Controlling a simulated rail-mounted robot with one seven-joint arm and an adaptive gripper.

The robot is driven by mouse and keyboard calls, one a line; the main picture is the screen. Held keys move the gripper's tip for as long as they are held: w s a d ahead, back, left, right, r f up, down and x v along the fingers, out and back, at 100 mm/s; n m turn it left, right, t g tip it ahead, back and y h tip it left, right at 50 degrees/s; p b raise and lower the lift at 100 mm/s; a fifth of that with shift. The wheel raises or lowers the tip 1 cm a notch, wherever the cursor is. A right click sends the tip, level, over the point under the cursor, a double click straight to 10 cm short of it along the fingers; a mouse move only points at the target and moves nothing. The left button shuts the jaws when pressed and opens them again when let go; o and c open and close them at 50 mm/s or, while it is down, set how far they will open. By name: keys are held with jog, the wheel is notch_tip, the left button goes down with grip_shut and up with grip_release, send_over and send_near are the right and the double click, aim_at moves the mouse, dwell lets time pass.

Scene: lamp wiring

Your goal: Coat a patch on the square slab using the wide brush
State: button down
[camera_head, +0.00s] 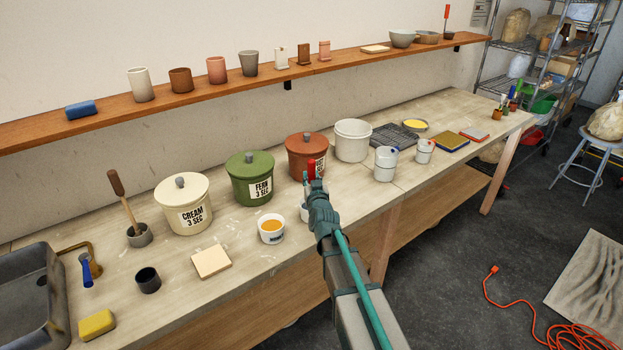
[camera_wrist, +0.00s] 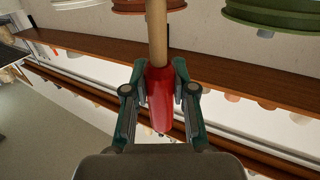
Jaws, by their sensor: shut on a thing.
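The square slab (camera_head: 211,261) is a pale cream tile lying flat on the near part of the workbench. My gripper (camera_head: 312,184) is above the bench in front of the rust-red lidded bucket, to the right of the slab and apart from it. It is shut on a red-handled tool (camera_head: 312,168). In the wrist view my gripper (camera_wrist: 160,88) has its fingers on both sides of the red handle (camera_wrist: 160,105), with a pale wooden shaft beyond it. The tool's far end is out of view, so I cannot tell whether it is the wide brush.
A white cup of amber liquid (camera_head: 271,229) stands right of the slab; another white container (camera_head: 304,212) is partly hidden by my arm. Cream (camera_head: 184,203), green (camera_head: 250,178) and rust-red (camera_head: 305,155) lidded buckets stand behind. A dark cup (camera_head: 148,280) is at left.

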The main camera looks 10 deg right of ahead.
aim_at(312, 165)
jog(key=shift+f, duration=0.45)
dwell(1.1)
notch_tip(312, 165, up, 7)
jog(key=p, duration=0.6)
jog(key=shift+r, duration=0.1)
dwell(0.8)
